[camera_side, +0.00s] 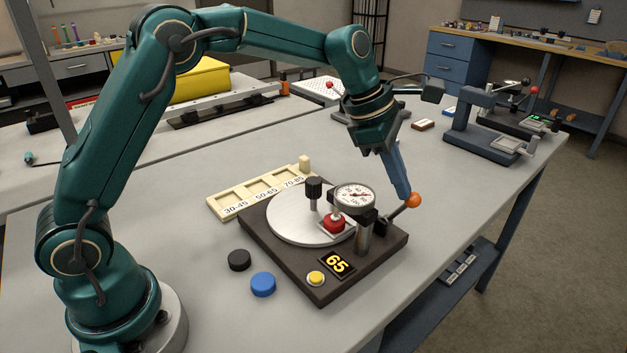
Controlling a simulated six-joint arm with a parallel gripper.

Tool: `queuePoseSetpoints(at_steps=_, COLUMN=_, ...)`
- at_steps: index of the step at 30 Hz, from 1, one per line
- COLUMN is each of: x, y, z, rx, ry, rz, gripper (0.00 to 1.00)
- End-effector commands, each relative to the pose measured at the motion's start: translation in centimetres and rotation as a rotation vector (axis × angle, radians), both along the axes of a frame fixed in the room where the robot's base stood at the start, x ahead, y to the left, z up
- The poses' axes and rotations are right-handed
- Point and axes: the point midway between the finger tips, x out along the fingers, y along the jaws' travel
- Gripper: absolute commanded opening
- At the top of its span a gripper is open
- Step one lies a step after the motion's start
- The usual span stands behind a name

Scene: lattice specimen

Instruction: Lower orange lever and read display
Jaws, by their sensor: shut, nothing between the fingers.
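The tester has a dark base (283,262) with a round silver plate (285,215) on top. An orange ball tops its short lever (413,200) at the right side. My gripper (405,193) is shut, its blue fingers pointing down, with the tips at or just beside the orange ball. I cannot tell whether they touch. A red specimen (333,224) sits under the round dial gauge (354,196).
A yellow button (316,278) is on the base's front corner. A beige tray (232,205) marked 30-45, 50-65 and 70-85 lies behind left. A black disc (239,260) and blue disc (263,284) lie in front. Another instrument (490,125) stands at the back right.

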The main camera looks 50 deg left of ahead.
Motion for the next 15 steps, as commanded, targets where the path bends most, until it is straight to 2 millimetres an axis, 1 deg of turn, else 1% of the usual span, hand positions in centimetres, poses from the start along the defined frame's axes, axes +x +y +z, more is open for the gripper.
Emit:
queuePoseSetpoints(at_steps=5, x=-0.5, y=0.8, z=0.6, rx=0.000, ry=-0.001, rz=0.003, gripper=0.00)
queuePoseSetpoints(at_steps=8, x=-1.2, y=1.9, z=1.5, rx=-0.001, ry=-0.003, rz=0.006, gripper=0.00)
queuePoseSetpoints(at_steps=10, x=-1.9, y=3.0, z=2.4, rx=-0.001, ry=-0.003, rz=0.007, gripper=0.00)
queuePoseSetpoints(at_steps=15, x=-3.1, y=3.0, z=6.3, rx=0.000, ry=-0.009, rz=0.000, gripper=0.00)
